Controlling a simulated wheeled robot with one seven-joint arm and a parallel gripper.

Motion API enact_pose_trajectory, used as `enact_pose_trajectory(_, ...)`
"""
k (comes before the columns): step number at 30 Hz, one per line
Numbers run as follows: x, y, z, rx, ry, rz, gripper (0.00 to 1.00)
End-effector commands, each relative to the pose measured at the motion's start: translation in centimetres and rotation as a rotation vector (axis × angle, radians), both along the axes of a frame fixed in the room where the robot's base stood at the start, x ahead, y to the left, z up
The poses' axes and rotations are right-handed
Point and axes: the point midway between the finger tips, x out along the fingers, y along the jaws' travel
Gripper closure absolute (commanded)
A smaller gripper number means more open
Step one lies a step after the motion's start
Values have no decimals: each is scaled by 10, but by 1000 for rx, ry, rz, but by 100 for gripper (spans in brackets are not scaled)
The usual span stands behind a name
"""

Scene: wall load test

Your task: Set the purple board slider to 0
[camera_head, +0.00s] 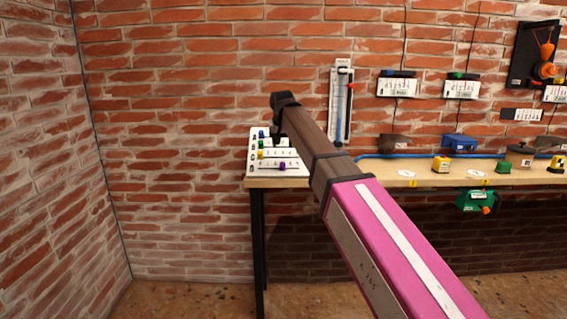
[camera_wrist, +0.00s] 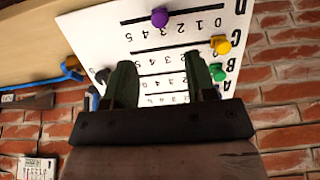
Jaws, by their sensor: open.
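The white slider board (camera_head: 252,160) stands at the left end of the bench against the wall. Its purple slider (camera_head: 282,166) is on the lowest row, D, near the middle of the track. In the wrist view the board is upside down, and the purple slider (camera_wrist: 159,17) is at the top, around 3, with 0 to its right. My gripper (camera_wrist: 163,75) is open with its fingers apart over the board's B and A rows. The purple slider is beyond the fingertips, not between them. In the head view my gripper (camera_head: 278,125) is over the board's upper part.
The yellow slider (camera_wrist: 221,44) and green slider (camera_wrist: 217,72) sit at the 0 end of rows C and B. The blue slider (camera_head: 262,134) is on the top row. A vertical gauge (camera_head: 341,110) hangs right of the board. Several devices stand on the bench (camera_head: 375,173) further right.

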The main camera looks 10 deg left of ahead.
Motion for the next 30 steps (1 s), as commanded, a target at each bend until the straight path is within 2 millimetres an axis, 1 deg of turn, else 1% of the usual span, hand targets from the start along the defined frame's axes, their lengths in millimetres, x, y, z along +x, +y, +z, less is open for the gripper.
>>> enact_pose_trajectory(9, 20, 4, -50, 0, 2, 0, 49)
enact_pose_trajectory(15, 31, 7, -77, 0, 2, 0, 49)
enact_pose_trajectory(21, 37, 8, -91, 0, 0, 0, 49)
enact_pose_trajectory(30, 37, 8, -93, 0, 0, 0, 49)
